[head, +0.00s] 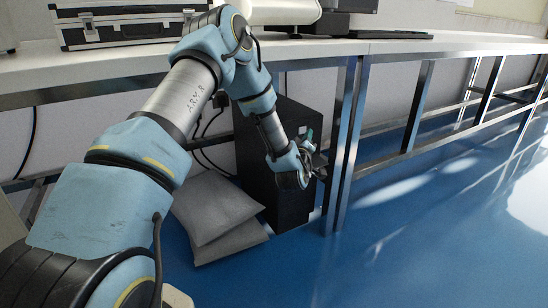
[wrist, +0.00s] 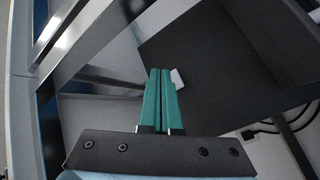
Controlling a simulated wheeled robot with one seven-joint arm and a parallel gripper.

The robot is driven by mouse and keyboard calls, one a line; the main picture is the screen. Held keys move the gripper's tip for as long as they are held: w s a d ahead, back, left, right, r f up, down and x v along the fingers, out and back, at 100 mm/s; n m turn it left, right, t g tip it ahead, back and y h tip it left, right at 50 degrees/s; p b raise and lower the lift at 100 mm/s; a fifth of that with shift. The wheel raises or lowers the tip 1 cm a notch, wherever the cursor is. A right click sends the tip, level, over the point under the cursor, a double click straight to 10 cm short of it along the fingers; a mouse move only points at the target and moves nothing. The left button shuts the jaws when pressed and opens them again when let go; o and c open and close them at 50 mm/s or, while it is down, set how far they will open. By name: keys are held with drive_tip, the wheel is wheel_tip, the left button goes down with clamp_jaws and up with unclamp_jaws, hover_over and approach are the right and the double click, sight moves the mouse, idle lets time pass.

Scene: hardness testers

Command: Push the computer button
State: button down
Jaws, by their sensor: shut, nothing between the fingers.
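The computer is a black tower (head: 288,150) standing on the floor under the bench. Its dark surface (wrist: 210,55) fills much of the upper middle and right of the wrist view. A small white patch (wrist: 178,78) shows on that surface, just right of my fingertips and partly hidden by them; I cannot tell if it is the button. My gripper (head: 310,136) is at the tower's right front side in the head view. In the wrist view my gripper (wrist: 160,72) has its two green fingers shut together and empty. I cannot tell whether the tips touch the tower.
A metal bench leg (head: 343,150) stands close to the right of my gripper. The white bench top (head: 440,44) lies above. Grey cushion-like bags (head: 215,212) lie left of the tower, and cables hang behind. The blue floor (head: 400,250) at right is clear.

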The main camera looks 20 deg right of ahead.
drive_tip(key=s+d, duration=0.1)
drive_tip(key=s, duration=0.5)
idle(0.6)
